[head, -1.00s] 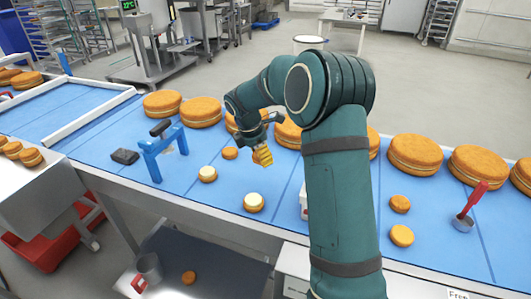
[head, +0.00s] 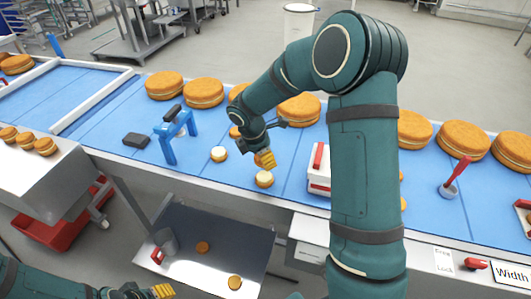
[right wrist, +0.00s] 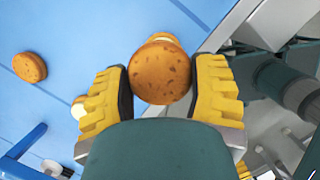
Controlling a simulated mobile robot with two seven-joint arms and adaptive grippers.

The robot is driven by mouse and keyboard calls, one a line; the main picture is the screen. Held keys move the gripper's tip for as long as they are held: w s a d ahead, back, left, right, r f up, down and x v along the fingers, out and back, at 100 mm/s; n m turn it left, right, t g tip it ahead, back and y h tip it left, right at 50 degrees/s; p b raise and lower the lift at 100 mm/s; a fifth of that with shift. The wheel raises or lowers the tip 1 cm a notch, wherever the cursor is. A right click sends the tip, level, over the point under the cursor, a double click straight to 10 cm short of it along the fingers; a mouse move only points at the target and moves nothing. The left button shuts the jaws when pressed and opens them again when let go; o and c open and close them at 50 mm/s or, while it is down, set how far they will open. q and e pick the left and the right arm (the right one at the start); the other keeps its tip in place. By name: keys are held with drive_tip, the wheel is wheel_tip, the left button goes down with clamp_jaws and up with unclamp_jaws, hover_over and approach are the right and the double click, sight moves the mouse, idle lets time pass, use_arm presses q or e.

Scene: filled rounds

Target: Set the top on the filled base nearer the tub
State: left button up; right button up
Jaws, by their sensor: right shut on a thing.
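My right gripper (head: 264,159) is shut on a brown round top (right wrist: 161,74), which sits between its yellow fingers in the right wrist view. A cream-filled base (head: 264,180) is just in front of and below this gripper. It shows partly behind the held top in the right wrist view (right wrist: 163,38); I cannot tell whether they touch. A second cream-filled base (head: 219,154) lies further left.
A blue stand (head: 174,133) and a dark block (head: 137,140) are left of the bases. A loose brown round (right wrist: 30,67) lies on the blue belt. Large filled rounds (head: 205,92) line the far side. A lower tray (head: 205,235) holds small rounds.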

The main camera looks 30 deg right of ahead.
drive_tip(key=b, duration=0.3)
hover_over(265, 176)
drive_tip(key=shift+a+f, duration=0.2)
drive_tip(key=shift+f, duration=1.85)
drive_tip(key=shift+f+b, duration=0.6)
drive_tip(key=shift+f, duration=0.1)
drive_tip(key=shift+f+b, duration=0.45)
drive_tip(key=shift+f, duration=0.35)
drive_tip(key=o, duration=0.9)
drive_tip(key=shift+o, duration=0.2)
